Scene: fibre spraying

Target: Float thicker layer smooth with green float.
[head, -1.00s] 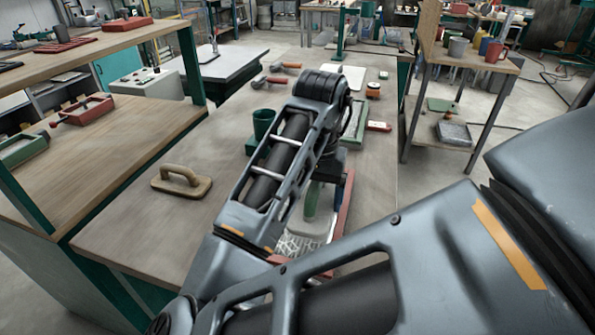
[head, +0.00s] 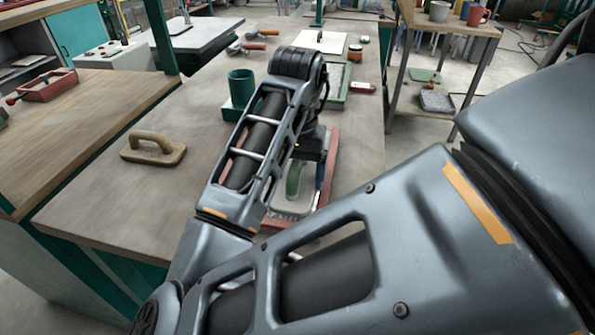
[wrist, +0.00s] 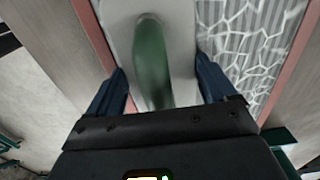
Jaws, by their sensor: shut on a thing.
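The green float has a green handle (wrist: 150,65) and a pale grey plate (wrist: 115,30). My gripper (wrist: 162,68) has its two blue fingers on either side of this handle and holds it. In the head view the float handle (head: 293,180) shows below my wrist, partly hidden by my arm. The float plate is over a red-edged frame (head: 331,165) on the bench. To the plate's right in the wrist view, a white, cracked-looking layer (wrist: 245,45) lies over a grey ribbed surface inside the frame. I cannot tell whether the plate touches the layer.
A beige float (head: 152,150) lies on the bench (head: 110,205) to the left. A green cup (head: 241,88) and a green-rimmed tray (head: 338,98) stand beyond my arm. Trowels (head: 250,47) lie farther back. The left front of the bench is clear.

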